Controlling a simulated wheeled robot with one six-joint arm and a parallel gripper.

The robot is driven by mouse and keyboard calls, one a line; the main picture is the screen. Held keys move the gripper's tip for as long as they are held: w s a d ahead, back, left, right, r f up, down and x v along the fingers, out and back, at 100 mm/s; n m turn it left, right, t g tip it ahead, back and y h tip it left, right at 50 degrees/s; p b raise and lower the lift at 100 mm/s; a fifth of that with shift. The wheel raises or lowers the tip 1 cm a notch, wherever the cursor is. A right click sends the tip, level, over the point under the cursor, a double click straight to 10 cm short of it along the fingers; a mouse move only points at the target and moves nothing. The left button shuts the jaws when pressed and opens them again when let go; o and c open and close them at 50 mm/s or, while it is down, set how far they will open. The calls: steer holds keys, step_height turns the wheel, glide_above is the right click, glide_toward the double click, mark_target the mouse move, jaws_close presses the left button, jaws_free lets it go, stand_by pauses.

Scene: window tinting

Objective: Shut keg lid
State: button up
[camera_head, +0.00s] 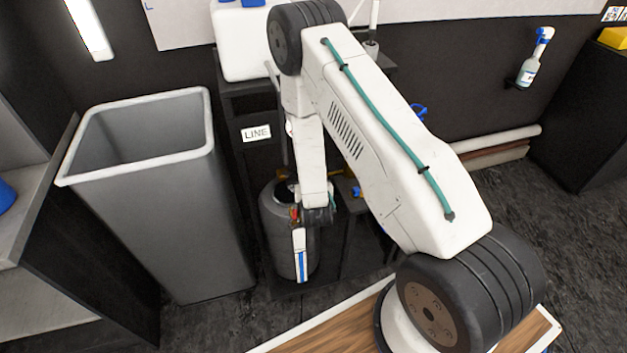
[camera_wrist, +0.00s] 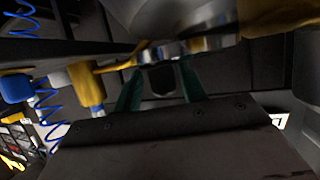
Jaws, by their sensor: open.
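The keg (camera_head: 275,235) is a dark grey round vessel standing low at the frame of the dark stand, below the LINE label. Its top rim shows behind my arm, and I cannot make out the lid's position there. My wrist reaches down in front of the keg and hides part of it. In the wrist view my gripper (camera_wrist: 158,68) is open, with its two green fingers apart. A small dark block (camera_wrist: 161,79) shows between the fingers; I cannot tell whether they touch it. A blurred grey rounded surface (camera_wrist: 180,14) with a shiny metal edge lies just beyond the fingertips.
A tall grey bin (camera_head: 160,220) stands left of the keg. A white container (camera_head: 241,45) sits on the stand above. Yellow fittings (camera_wrist: 88,88) and coiled blue hoses (camera_wrist: 45,105) crowd the left of the wrist view. A wooden board (camera_head: 325,335) lies in front.

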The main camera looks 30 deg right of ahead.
steer(key=shift+w, duration=0.1)
steer(key=shift+r, duration=0.1)
steer(key=shift+s+a+r, duration=0.15)
steer(key=shift+s+a, duration=0.05)
steer(key=shift+s, duration=0.15)
steer(key=v, duration=0.7)
